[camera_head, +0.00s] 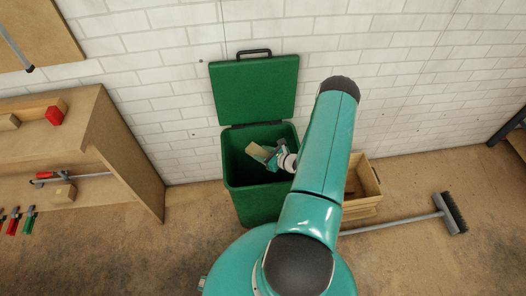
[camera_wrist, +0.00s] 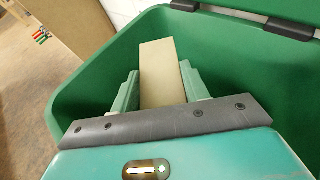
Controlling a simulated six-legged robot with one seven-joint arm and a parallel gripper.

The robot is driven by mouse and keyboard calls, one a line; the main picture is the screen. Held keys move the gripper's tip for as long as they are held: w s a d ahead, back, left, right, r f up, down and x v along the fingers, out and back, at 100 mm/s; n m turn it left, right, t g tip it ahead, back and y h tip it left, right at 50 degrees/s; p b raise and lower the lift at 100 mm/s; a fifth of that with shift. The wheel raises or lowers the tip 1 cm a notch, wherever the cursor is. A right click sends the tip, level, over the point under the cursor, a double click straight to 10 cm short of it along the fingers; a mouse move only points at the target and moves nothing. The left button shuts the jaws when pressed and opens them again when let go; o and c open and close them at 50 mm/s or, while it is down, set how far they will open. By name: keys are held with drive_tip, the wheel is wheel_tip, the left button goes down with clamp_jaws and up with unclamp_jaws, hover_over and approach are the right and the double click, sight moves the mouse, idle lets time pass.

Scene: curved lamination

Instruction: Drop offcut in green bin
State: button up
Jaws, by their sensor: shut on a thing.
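The green bin (camera_head: 257,205) stands against the white brick wall with its lid (camera_head: 256,90) raised open. My gripper (camera_head: 271,158) is over the bin's mouth, within its rim as seen from the head camera. It is shut on the offcut (camera_head: 257,152), a pale wooden block. In the wrist view the offcut (camera_wrist: 161,75) sits between the two green fingers of my gripper (camera_wrist: 158,90), and its far end sticks out past them. The bin's inner wall (camera_wrist: 240,60) surrounds it there. The bin's floor is hidden.
A wooden bench (camera_head: 127,150) with clamps and small blocks stands at the left. A wooden crate (camera_head: 362,185) is right of the bin, partly behind my arm. A broom (camera_head: 452,213) lies on the floor at the right. Floor at the far right is largely clear.

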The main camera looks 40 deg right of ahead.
drive_tip(key=o, duration=1.1)
drive_tip(key=shift+o, duration=0.2)
drive_tip(key=v, duration=1.3)
drive_tip(key=shift+s+r, duration=0.25)
drive_tip(key=shift+s, duration=0.05)
